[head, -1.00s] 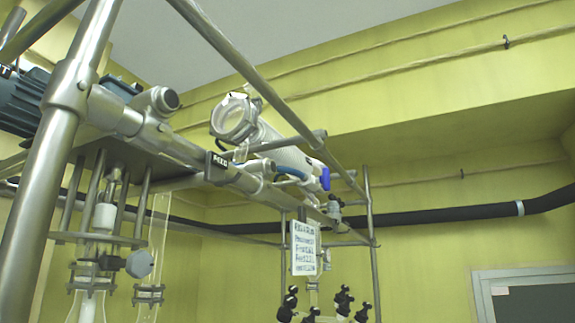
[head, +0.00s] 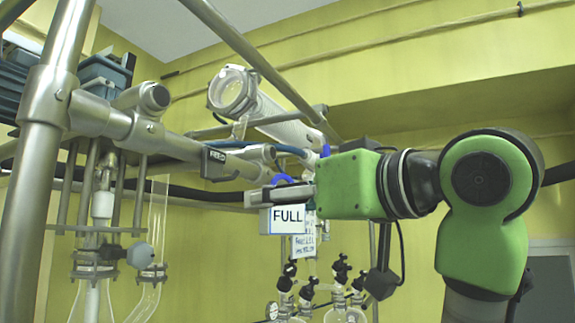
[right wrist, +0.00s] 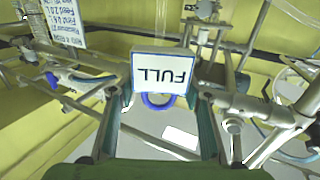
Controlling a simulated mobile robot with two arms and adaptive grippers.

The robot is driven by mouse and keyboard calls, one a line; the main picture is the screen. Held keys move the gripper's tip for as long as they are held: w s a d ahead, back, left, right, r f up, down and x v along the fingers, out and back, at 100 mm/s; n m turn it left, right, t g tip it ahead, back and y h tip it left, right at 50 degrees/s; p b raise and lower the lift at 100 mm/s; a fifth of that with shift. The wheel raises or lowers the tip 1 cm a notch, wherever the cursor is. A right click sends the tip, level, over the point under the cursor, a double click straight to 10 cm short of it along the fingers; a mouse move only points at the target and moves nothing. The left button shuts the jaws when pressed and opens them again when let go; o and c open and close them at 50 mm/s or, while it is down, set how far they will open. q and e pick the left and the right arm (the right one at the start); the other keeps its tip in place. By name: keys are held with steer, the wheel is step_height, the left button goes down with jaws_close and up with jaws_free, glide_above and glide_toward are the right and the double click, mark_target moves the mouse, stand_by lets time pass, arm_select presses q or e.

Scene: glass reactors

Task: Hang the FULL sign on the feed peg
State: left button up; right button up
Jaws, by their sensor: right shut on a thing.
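The FULL sign (head: 288,219) is a white plate with a blue border and black letters. It is upright in the head view, with a blue loop (head: 290,178) above it. My right gripper (head: 268,195) is shut on the sign, near its top. In the right wrist view the sign (right wrist: 162,74) appears upside down between the fingers, its blue loop (right wrist: 157,101) free. I cannot clearly make out the peg itself. My left gripper is not in view.
A written notice (head: 304,245) hangs just behind the sign. A glass cylinder (head: 240,95) and a diagonal steel rail (head: 250,50) are above. Glassware with black valves (head: 340,270) stands below. A steel post (head: 50,150) is at the left.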

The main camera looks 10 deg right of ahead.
mark_target(277, 181)
steer(key=s+r, duration=0.2)
steer(key=s, duration=0.1)
steer(key=shift+d+r, duration=0.1)
steer(key=shift+r, duration=0.25)
steer(key=shift+w+a, duration=0.3)
steer(key=shift+w, duration=0.2)
steer(key=w+a+p, duration=0.2)
steer(key=w+a, duration=0.3)
steer(key=a, duration=0.2)
steer(key=shift+w+a+f+p, duration=0.25)
steer(key=shift+a+f+p, duration=0.1)
steer(key=shift+p, duration=0.05)
stand_by(0.5)
steer(key=shift+a+f+b, duration=0.15)
steer(key=shift+f+b, duration=0.35)
stand_by(0.6)
stand_by(0.4)
steer(key=o, duration=1.2)
